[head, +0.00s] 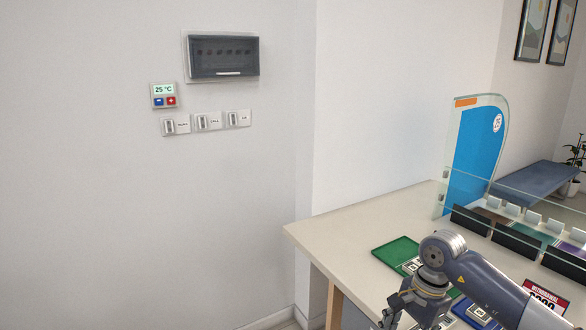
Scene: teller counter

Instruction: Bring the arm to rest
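One arm of mine comes in from the lower right, over the teller counter (345,235). Its wrist is bent downward, and my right gripper (408,306) hangs at the bottom edge of the head view. Its fingertips are partly cut off and small, so I cannot tell whether it is open or shut, or whether it touches anything. My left gripper is not in view.
A green tray (391,251) lies behind my arm, and a blue tray (462,311) is partly hidden by it. A red withdrawal sign (545,297) stands to the right. A glass divider (476,150) rises at the back. The counter's left end is clear.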

